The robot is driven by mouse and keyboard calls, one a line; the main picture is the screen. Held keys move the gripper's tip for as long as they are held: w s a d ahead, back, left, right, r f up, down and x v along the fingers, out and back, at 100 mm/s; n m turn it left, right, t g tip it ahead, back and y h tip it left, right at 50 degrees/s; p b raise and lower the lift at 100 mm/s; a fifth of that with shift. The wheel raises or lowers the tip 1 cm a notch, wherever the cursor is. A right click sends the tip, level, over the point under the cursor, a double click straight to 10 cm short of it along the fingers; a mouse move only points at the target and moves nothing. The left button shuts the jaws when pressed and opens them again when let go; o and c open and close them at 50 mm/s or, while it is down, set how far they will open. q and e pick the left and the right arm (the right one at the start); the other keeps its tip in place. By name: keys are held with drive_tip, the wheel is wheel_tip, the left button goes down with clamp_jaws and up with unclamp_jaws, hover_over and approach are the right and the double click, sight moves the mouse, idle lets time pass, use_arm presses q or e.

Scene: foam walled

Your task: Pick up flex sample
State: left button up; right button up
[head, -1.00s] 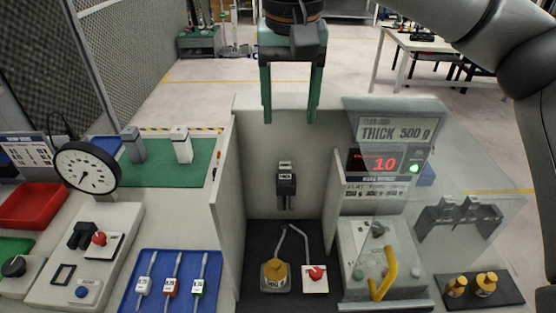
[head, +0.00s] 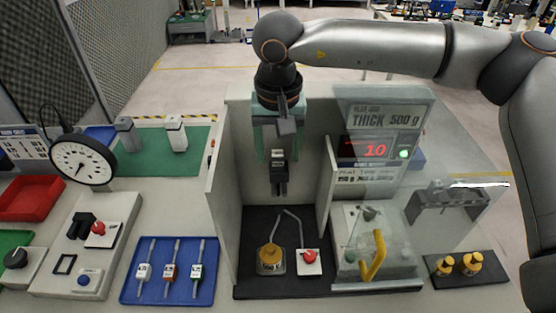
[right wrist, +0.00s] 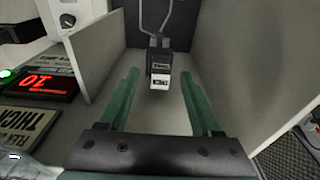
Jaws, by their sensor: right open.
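A small black block with pale labels (head: 279,174) is at the back of the grey walled booth (head: 222,185); it is possibly the flex sample, but I cannot read its labels surely. In the right wrist view the black block (right wrist: 159,64) shows between and beyond the green fingers. My right gripper (head: 279,157) is open and empty, pointing down into the booth above and around the line of the block. It also shows in the right wrist view (right wrist: 160,76). I cannot tell the exact gap in depth. My left gripper is not in view.
The booth's side walls stand close on both sides.

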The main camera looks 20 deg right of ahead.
clamp_jaws()
idle(0.5)
